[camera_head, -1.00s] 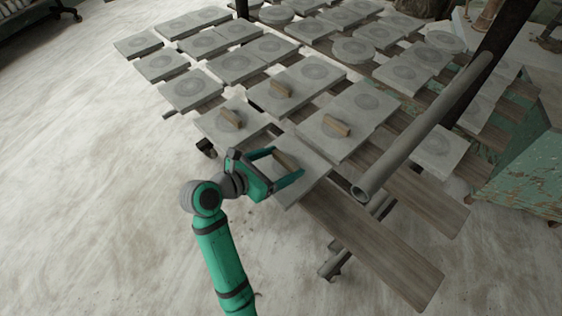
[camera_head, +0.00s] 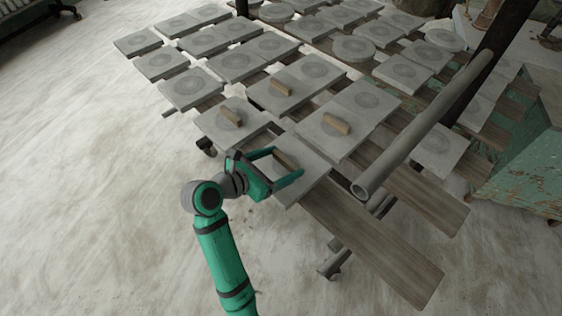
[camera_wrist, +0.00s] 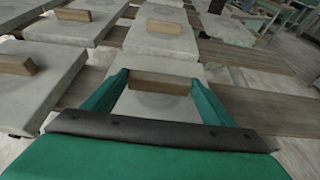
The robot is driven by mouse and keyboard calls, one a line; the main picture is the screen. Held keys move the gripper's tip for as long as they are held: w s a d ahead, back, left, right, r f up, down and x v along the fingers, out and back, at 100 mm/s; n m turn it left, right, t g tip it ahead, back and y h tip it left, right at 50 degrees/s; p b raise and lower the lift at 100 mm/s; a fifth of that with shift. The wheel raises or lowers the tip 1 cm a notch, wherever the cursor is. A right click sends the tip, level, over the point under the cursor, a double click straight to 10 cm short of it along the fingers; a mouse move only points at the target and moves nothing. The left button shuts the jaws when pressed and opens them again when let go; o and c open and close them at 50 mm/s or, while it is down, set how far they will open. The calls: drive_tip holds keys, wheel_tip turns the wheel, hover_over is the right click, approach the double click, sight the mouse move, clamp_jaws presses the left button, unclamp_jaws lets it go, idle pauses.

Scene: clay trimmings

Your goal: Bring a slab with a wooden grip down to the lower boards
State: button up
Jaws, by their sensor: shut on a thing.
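My gripper (camera_head: 277,168) is shut on the wooden grip (camera_head: 284,160) of the nearest grey slab (camera_head: 309,167), at the front end of the rack. In the wrist view, the same wooden grip (camera_wrist: 160,82) lies between the two green fingers, with its slab (camera_wrist: 155,106) under it. Other slabs with wooden grips lie close by: one to the left (camera_head: 213,129), one to the right (camera_head: 322,146) and one behind (camera_head: 262,95). The lower boards (camera_head: 382,247) stick out bare at the front right, below the slabs. I cannot tell whether the held slab touches its board.
A grey pipe (camera_head: 420,130) slants over the rack's right side, close to the slabs. Several slabs without grips fill the rack behind. A worn green cabinet (camera_head: 525,165) stands at the right. The floor (camera_head: 90,200) at left is clear.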

drive_tip(key=o, duration=1.9)
drive_tip(key=shift+o, duration=0.2)
drive_tip(key=v, duration=1.1)
drive_tip(key=shift+d, duration=0.15)
